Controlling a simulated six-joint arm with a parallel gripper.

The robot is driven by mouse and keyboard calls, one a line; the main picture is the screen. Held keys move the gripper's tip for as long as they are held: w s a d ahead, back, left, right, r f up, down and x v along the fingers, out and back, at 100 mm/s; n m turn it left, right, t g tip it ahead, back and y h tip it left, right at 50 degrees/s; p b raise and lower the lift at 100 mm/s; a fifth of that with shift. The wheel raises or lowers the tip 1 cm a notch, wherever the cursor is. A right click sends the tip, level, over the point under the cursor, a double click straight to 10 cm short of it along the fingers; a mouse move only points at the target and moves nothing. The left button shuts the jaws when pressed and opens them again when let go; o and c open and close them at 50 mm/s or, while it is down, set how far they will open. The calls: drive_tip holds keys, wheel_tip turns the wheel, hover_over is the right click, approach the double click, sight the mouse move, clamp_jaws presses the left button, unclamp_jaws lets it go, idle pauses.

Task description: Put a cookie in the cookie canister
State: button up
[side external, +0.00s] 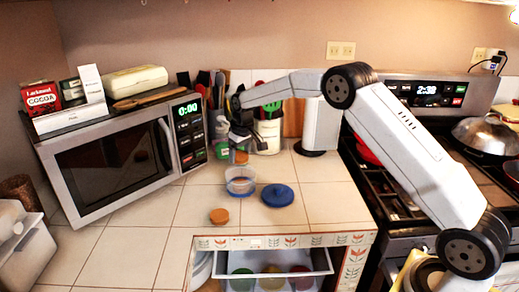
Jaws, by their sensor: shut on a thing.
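My gripper (243,147) points down over the counter and is shut on an orange-brown cookie (240,157). The held cookie is small in the picture and partly hidden by the fingers. The clear cookie canister (240,187) with a blue rim stands open on the tiles, just below the gripper in the picture. Something brownish shows inside it, too small to tell. A second cookie (219,216) lies flat on the tiles, in front and to the left of the canister. The round blue lid (277,195) lies to the canister's right, apart from it.
A microwave (115,160) stands at left with boxes on top. A utensil crock (267,134) stands behind the gripper. The stove (400,180) is at right. An open drawer (262,262) with several coloured items juts out in front. Bare tiles lie around the canister.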

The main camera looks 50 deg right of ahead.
sight(240, 163)
drive_tip(key=shift+f, duration=2.1)
drive_tip(key=o, duration=1.1)
drive_tip(key=shift+c, duration=0.2)
drive_tip(key=shift+r, duration=0.1)
drive_tip(key=shift+s+r, duration=0.2)
drive_tip(key=shift+r, duration=1.05)
drive_tip(key=shift+s+r, duration=0.2)
drive_tip(key=shift+r, duration=1.1)
drive_tip(key=shift+s+r, duration=0.2)
drive_tip(key=shift+r, duration=1.05)
